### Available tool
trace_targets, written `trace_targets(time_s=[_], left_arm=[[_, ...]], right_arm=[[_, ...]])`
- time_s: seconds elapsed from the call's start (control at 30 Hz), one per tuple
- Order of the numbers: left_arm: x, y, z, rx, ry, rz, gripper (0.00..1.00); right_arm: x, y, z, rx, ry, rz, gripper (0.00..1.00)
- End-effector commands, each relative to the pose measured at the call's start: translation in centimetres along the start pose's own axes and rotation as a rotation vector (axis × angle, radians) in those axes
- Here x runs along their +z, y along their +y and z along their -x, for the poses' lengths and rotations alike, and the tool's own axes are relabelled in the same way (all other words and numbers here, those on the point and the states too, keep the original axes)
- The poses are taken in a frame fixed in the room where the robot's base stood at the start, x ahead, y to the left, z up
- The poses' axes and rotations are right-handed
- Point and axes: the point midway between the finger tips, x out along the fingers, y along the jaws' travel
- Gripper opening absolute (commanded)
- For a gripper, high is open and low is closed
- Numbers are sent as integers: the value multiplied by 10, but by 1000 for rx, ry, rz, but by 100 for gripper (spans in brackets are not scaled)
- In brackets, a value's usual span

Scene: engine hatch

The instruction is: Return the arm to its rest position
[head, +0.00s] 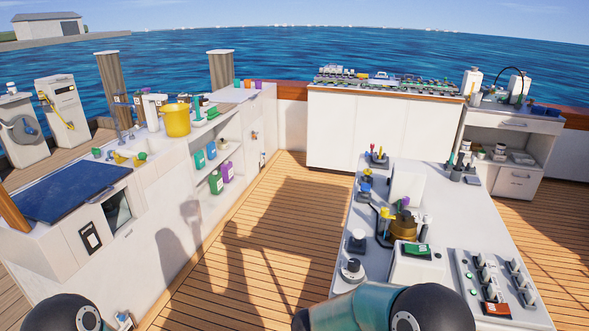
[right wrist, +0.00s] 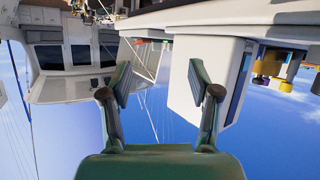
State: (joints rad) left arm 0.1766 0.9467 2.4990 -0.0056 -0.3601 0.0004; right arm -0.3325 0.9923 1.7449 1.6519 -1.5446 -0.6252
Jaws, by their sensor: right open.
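My right gripper (right wrist: 158,85) shows in the right wrist view with its two green and dark fingers spread apart. It is open and nothing sits between the fingertips. That view is upside down, with sky below and white boat structures above. In the head view, a teal and black arm link of mine crosses the bottom right, near the front of the white console. A dark rounded part of my other arm shows at the bottom left. Neither gripper shows in the head view, and my left gripper is out of sight.
The white console (head: 452,212) on the right carries levers, a switch panel (head: 494,281) and a brass-coloured part (head: 403,226). A counter on the left holds a yellow bucket (head: 175,120) and a dark blue panel (head: 65,191). The wooden deck (head: 275,225) between them is clear.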

Motion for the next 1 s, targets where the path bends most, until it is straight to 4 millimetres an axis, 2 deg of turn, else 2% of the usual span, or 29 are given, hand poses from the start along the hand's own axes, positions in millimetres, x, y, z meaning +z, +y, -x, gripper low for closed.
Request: trace_targets(time_s=[0.03,0.1,0.23,0.3,0.37,0.4,0.47,0.53,0.6,0.7,0.83,0.9,1.0], left_arm=[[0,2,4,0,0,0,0],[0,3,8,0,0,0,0],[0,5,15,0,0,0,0],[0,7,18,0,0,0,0],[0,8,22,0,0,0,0],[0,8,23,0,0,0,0],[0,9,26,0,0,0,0],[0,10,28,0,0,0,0],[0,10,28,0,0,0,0],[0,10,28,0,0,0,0],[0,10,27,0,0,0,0],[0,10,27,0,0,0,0],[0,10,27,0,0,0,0]], right_arm=[[-2,8,-19,7,1,25,62],[2,15,-45,-19,-2,66,62],[20,23,-86,-134,-43,145,62],[40,28,-102,-231,-100,195,62],[63,33,-109,-331,-174,242,62],[82,37,-108,-404,-236,273,62],[113,45,-97,-520,-347,323,62],[149,59,-72,-651,-495,386,62],[183,79,-37,-774,-654,456,62],[216,106,14,-910,-841,555,62],[238,141,60,-1005,-1024,663,62],[244,154,74,-1024,-1098,700,62],[249,162,83,-1006,-1161,709,62]])
